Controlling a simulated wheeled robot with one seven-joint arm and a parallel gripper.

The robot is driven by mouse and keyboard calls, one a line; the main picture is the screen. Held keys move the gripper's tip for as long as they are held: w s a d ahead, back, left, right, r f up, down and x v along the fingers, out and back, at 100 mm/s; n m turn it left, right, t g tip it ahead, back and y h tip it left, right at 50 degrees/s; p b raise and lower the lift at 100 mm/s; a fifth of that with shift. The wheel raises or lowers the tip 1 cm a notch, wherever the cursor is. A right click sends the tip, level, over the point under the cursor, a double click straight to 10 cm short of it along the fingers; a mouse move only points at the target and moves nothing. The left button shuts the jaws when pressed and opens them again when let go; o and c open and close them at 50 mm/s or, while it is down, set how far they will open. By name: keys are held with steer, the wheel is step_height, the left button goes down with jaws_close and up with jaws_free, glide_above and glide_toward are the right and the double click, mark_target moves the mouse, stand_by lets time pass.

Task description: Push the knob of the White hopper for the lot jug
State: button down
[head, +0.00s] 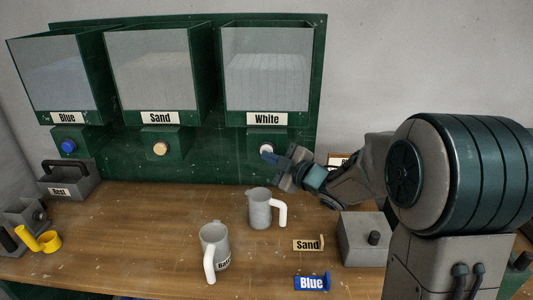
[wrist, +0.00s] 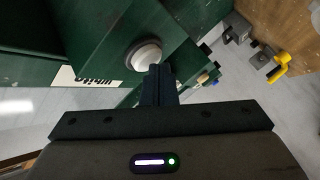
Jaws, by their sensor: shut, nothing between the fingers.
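The White hopper (head: 267,68) is the right one of three green hoppers on the wall board, with a label reading White. Its pale round knob (head: 267,148) sits below the label, and it also shows in the wrist view (wrist: 143,55). My gripper (head: 270,156) is shut and empty, its fingertips right at the knob. In the wrist view the fingertips (wrist: 158,70) overlap the knob's lower right edge; I cannot tell whether they touch it. A grey jug (head: 260,210) with a white handle stands on the table below the hopper. A second grey jug (head: 214,248) with writing stands nearer the front.
The Blue hopper (head: 62,75) and Sand hopper (head: 155,75) are to the left. A Sand tag (head: 307,245) and a Blue tag (head: 311,283) lie right of the jugs. A grey block (head: 362,240) stands under my arm. A yellow scoop (head: 48,240) lies at the left.

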steer(key=shift+w, duration=0.45)
stand_by(0.4)
stand_by(0.3)
steer(key=shift+s+b, duration=0.5)
steer(key=shift+s, duration=0.8)
steer(key=shift+s, duration=0.1)
steer(key=s+b, duration=0.1)
steer(key=s, duration=0.3)
steer(key=shift+s+a, duration=0.15)
steer(key=shift+s, duration=0.25)
stand_by(1.7)
